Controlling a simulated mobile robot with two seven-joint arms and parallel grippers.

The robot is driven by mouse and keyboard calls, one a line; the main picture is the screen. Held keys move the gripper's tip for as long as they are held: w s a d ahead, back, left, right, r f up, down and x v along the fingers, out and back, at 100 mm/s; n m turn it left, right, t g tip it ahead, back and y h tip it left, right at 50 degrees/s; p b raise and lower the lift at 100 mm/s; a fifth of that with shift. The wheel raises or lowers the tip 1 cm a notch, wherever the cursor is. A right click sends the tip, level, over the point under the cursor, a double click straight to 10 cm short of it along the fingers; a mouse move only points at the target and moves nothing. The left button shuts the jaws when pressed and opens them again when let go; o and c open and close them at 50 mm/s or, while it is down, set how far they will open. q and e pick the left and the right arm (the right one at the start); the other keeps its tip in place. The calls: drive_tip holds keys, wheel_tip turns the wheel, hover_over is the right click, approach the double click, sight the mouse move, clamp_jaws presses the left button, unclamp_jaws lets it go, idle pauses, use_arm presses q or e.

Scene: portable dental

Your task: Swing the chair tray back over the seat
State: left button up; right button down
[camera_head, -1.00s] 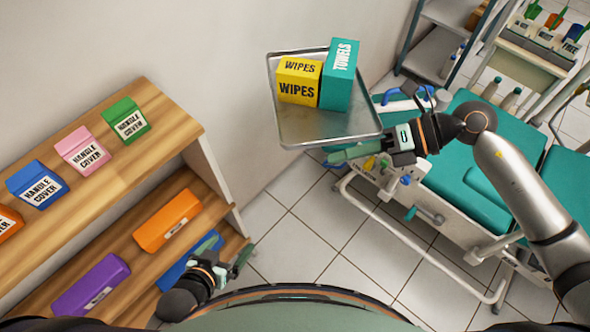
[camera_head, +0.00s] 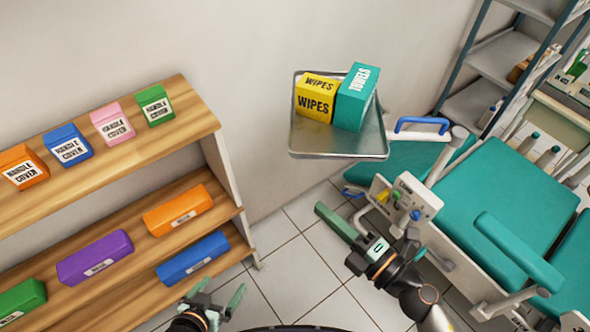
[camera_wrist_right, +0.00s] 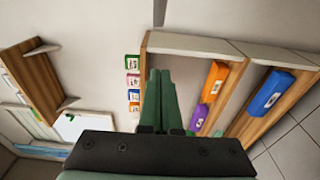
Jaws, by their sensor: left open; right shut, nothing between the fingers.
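The metal chair tray (camera_head: 340,143) hangs left of the teal seat (camera_head: 505,200), by the wall, in the head view. On it stand a yellow wipes box (camera_head: 314,103) and a teal towels box (camera_head: 355,98). A blue handle (camera_head: 421,123) shows at the chair's end, right of the tray. My right gripper (camera_head: 335,220) is shut and empty, below the tray and apart from it. It also shows in the right wrist view (camera_wrist_right: 160,85), with its fingers together. My left gripper (camera_head: 220,295) is open and empty at the bottom, in front of the shelf.
A wooden shelf (camera_head: 160,135) at left holds several coloured handle-cover boxes. A control panel (camera_head: 405,200) stands on the chair's near side, right of my right gripper. A grey rack (camera_head: 500,60) stands behind. Tiled floor (camera_head: 300,265) is clear between shelf and chair.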

drive_tip(key=w+d+p+x, duration=0.1)
drive_tip(key=d+x, duration=0.1)
drive_tip(key=x, duration=0.9)
drive_tip(key=shift+w+a, duration=0.25)
drive_tip(key=shift+w, duration=0.4)
drive_tip(key=shift+w, duration=0.15)
